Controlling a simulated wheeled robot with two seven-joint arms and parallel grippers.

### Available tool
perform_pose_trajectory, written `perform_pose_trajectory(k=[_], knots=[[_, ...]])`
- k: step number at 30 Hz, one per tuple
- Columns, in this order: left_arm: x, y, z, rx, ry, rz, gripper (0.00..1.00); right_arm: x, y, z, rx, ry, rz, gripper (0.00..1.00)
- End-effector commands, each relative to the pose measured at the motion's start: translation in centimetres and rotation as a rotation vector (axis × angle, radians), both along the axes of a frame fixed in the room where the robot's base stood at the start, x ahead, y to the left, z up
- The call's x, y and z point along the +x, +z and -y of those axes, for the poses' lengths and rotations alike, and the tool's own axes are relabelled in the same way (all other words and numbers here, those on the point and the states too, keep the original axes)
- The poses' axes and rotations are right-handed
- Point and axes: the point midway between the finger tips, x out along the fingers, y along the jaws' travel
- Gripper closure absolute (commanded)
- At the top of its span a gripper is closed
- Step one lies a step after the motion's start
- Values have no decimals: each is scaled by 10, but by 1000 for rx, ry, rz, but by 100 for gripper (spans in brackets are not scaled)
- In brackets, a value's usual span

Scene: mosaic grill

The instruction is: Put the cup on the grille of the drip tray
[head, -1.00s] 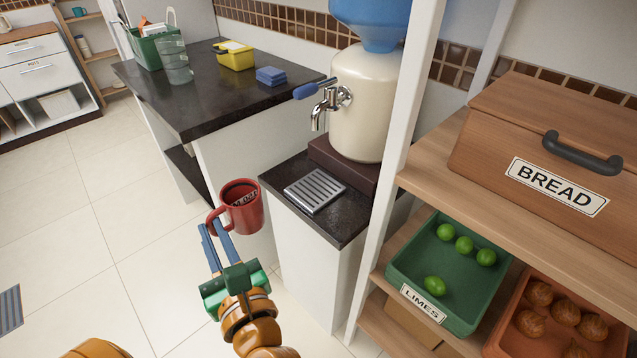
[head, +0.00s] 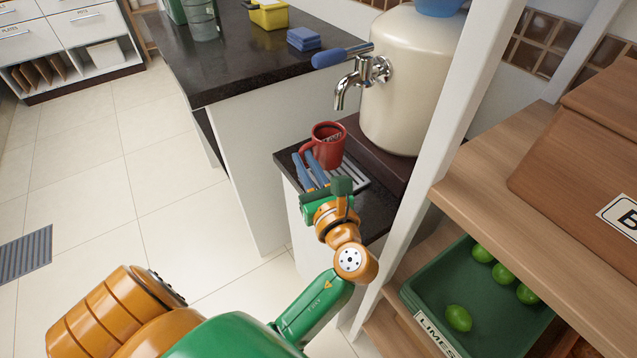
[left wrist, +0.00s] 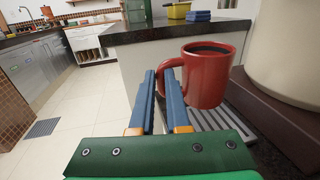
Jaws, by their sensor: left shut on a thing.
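The red cup (head: 328,152) is upright, with dark contents, over the drip tray's metal grille (head: 353,178), below the tap. It also shows in the left wrist view (left wrist: 210,78), with its base at the near left part of the grille (left wrist: 222,128). I cannot tell whether the base touches the bars. My left gripper (head: 307,160) is shut on the cup's handle, its blue fingers on the handle side, to the cup's left. The cup hides part of the grille. My right gripper is not in view.
The dispenser (head: 408,85) with its chrome tap (head: 362,72) stands right behind the cup. A white shelf post (head: 455,130) rises to the right. A dark counter (head: 240,65) with blue sponges (head: 303,38) is behind. The lime crate (head: 435,290) is at lower right.

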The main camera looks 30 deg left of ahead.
Motion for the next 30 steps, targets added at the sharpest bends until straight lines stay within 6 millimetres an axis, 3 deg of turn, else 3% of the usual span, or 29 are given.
perform_pose_trajectory(k=[1, 6, 11, 24, 25, 28, 30], knots=[[9, -15, 1, 3, -1, 1, 100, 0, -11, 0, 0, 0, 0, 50], [27, -35, 3, 2, 0, 0, 100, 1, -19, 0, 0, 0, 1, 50], [28, -63, 3, 3, -1, -1, 100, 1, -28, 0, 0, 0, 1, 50], [27, -69, 3, 1, -1, 1, 100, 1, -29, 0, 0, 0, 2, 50], [27, -70, 3, 1, -1, 1, 83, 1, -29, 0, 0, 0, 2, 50], [27, -69, 3, 1, -1, 1, 56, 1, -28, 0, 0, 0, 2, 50], [27, -69, 3, 1, -1, 1, 56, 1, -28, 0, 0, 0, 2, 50]])
